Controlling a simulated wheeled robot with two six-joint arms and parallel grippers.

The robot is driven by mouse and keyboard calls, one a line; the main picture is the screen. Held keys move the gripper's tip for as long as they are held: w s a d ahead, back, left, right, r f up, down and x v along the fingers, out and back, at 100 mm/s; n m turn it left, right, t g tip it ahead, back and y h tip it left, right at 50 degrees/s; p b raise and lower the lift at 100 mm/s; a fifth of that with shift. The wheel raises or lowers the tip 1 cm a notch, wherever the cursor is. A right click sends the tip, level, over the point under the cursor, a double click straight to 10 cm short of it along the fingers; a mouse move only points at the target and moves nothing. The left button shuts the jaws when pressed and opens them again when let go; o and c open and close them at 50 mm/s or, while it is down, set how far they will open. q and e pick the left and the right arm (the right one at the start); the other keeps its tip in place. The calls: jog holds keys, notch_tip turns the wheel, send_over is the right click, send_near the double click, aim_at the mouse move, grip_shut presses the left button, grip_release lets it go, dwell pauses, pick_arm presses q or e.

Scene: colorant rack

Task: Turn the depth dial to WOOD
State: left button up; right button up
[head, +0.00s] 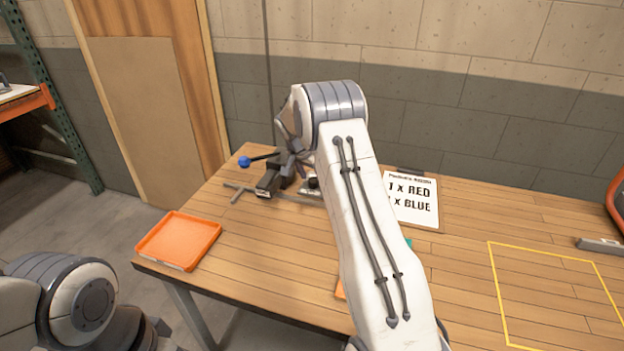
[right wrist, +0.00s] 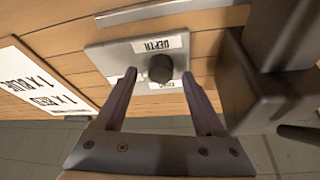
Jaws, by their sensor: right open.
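The depth dial is a black round knob (right wrist: 160,68) on a grey plate (right wrist: 112,58) in the right wrist view. A white label reading DEPTH (right wrist: 158,43), upside down, lies beside it. Other white labels around the knob are partly hidden, and I cannot read WOOD or where the dial points. My right gripper (right wrist: 159,75) is open, its two fingers on either side of the knob; a gap shows, and contact cannot be told. In the head view my right arm hides most of the plate. My left gripper is not in view; only part of my left arm shows.
A dark vise-like device with a blue-ball lever (head: 244,162) stands beside the dial; its dark block (right wrist: 255,85) is close to the right finger. A clipboard sheet (head: 408,199) lies to the right. An orange tray (head: 178,258) is at the table's left. The yellow-outlined area (head: 497,290) is clear.

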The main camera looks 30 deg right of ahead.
jog(key=b+v, duration=0.1)
jog(key=v, duration=0.8)
jog(key=shift+r, duration=0.2)
jog(key=shift+a, duration=0.1)
